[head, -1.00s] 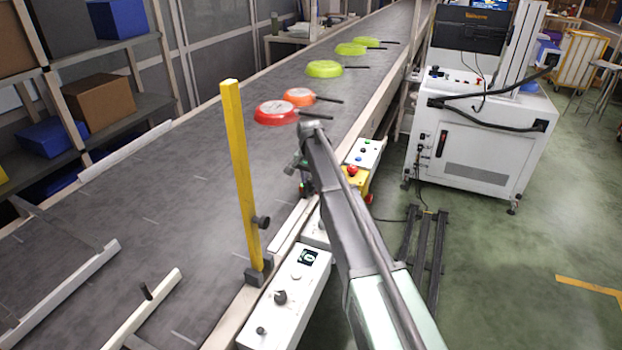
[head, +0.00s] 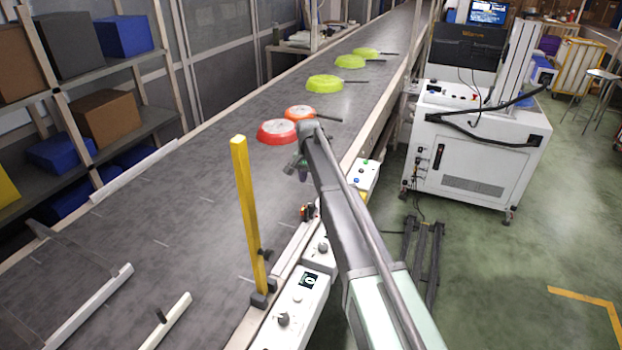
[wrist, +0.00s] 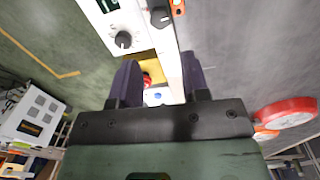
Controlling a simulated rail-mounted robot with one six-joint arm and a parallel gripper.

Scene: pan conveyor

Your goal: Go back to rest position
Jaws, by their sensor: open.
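My gripper (wrist: 160,80) shows in the wrist view with its two dark fingers apart and nothing held between them. Beyond the fingers lie a white control panel (wrist: 140,18) and a red button on a yellow box. In the head view my gripper (head: 303,168) hangs at the end of my arm, near the conveyor's right edge, partly hidden by the arm. A red pan (head: 277,133) and an orange pan (head: 298,112) lie on the conveyor (head: 190,210) just beyond it. The red pan (wrist: 287,112) also shows at the right of the wrist view, apart from the fingers.
Several green pans, one at the middle (head: 325,83), lie farther up the conveyor. A yellow post (head: 248,215) stands at the conveyor's near right edge. A white machine cabinet (head: 475,150) stands on the floor at right. Shelves with boxes (head: 107,118) line the left.

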